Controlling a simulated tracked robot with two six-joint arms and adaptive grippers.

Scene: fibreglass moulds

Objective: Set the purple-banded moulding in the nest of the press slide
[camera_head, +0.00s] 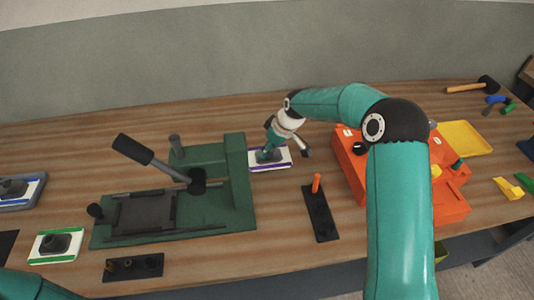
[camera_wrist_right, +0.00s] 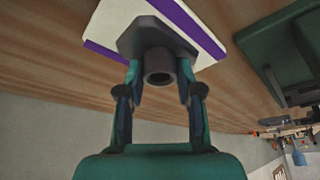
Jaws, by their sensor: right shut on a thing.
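The purple-banded moulding (camera_head: 283,163) is a white plate with purple edge bands and a raised dark grey boss. It is just right of the green press (camera_head: 238,170) in the head view, at or close above the bench; I cannot tell which. My right gripper (camera_head: 270,151) is shut on its boss from above. The wrist view shows the moulding (camera_wrist_right: 205,28) with both fingers of the right gripper (camera_wrist_right: 159,76) on either side of the boss. The press slide (camera_head: 146,213), with a dark, empty-looking nest between rails, is at the press's front left. My left gripper is out of view.
The press lever (camera_head: 135,150) sticks up leftward. A black block with an orange pin (camera_head: 320,215) and an orange fixture (camera_head: 355,165) stand right.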

